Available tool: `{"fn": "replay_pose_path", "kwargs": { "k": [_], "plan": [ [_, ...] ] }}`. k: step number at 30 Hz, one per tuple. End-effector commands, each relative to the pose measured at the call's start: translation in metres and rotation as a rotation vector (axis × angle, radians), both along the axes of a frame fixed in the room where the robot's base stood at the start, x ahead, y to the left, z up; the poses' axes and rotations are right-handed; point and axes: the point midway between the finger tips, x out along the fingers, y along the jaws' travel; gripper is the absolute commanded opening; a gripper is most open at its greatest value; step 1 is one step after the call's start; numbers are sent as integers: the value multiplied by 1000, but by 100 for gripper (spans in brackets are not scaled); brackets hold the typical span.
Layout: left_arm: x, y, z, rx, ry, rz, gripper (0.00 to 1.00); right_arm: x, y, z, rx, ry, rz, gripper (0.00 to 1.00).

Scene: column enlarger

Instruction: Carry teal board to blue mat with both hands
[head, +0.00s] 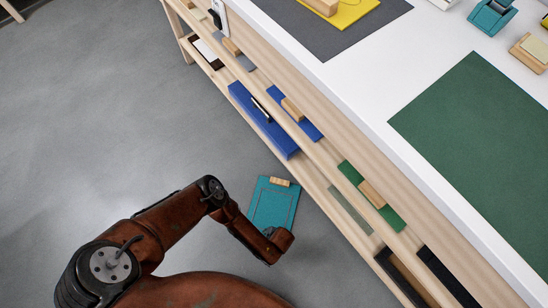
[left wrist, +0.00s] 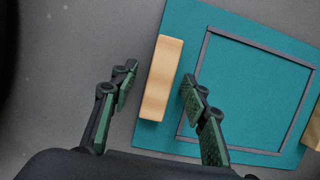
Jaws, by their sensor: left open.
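The teal board (head: 275,203) lies low beside the shelf unit in the head view, with a wooden handle (head: 280,181) at its far end. My left arm reaches down over its near end and hides that part and the fingers. In the left wrist view the teal board (left wrist: 240,40) shows a dark rectangular outline. My left gripper (left wrist: 158,73) is open, its two fingers apart on either side of a wooden handle (left wrist: 161,80); whether they touch it I cannot tell. Another handle (left wrist: 313,125) shows at the right edge. My right gripper is out of view. I see no blue mat.
The white table (head: 385,70) bears a dark grey mat (head: 330,43) with a yellow board and a green mat (head: 485,140). Shelves below hold a blue board (head: 262,120), a green board (head: 352,176) and other items. Grey floor (head: 110,100) is clear at left.

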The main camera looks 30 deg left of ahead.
Motion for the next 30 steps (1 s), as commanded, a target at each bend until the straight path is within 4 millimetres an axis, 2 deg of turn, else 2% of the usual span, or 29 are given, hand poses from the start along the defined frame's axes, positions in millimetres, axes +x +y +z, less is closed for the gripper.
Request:
{"fn": "replay_pose_path", "kwargs": {
  "k": [10, 27, 30],
  "plan": [
    [1, 1, -2, 0, -2, 0, 41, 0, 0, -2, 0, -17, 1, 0],
    [1, 1, -3, -1, -1, 0, 2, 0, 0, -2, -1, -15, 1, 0],
    [1, 1, -3, -1, -1, 0, 0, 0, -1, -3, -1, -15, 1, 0]
  ]
}}
